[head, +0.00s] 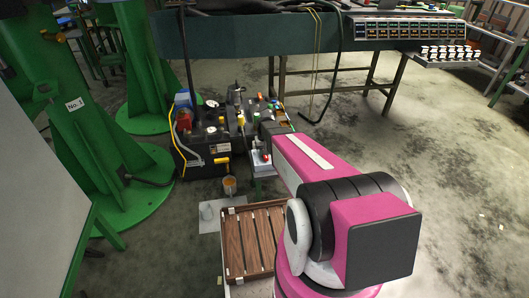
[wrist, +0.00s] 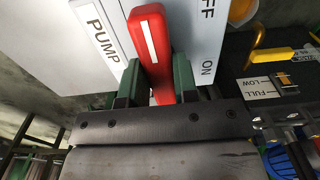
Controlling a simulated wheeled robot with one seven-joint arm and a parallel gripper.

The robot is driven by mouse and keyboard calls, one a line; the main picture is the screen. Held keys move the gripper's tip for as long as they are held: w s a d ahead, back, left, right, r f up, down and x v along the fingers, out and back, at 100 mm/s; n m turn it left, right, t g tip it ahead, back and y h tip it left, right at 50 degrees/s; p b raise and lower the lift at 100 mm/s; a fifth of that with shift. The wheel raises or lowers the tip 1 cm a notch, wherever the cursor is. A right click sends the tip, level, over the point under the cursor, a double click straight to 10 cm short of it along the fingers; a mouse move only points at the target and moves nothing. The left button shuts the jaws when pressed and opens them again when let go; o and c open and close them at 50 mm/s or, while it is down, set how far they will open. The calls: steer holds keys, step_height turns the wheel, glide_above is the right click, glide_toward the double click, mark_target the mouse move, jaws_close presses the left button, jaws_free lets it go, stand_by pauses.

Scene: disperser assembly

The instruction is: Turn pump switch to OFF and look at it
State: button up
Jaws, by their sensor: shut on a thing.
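The pump switch is a red lever (wrist: 150,30) with a white line along it, mounted on a light grey box (wrist: 60,55) labelled PUMP. In the wrist view, part of the OFF label shows at the top, right of the lever's top end. The lever points up, tilted slightly left. My gripper (wrist: 157,65) is shut on the lever, with one green finger on each side. In the head view, the switch box (head: 259,160) is small beside the black machine, and my pink arm reaches to it.
The black machine (head: 205,155) with hoses and coloured fittings stands left of the box. Green columns (head: 95,140) stand at the left. A wooden slatted tray (head: 235,250) lies in front. A green-sided bench (head: 265,32) is behind. The floor at right is clear.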

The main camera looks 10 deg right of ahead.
steer(key=o, duration=0.9)
steer(key=shift+r, duration=0.1)
step_height(320, 180, up, 11)
steer(key=shift+f, duration=0.15)
steer(key=s+r, duration=0.2)
steer(key=s, duration=0.5)
steer(key=s+r, duration=0.3)
steer(key=s, duration=0.4)
steer(key=s+r, duration=0.2)
steer(key=s, duration=0.5)
steer(key=shift+s+a+r, duration=0.15)
steer(key=shift+a+r, duration=0.05)
steer(key=shift+r, duration=0.1)
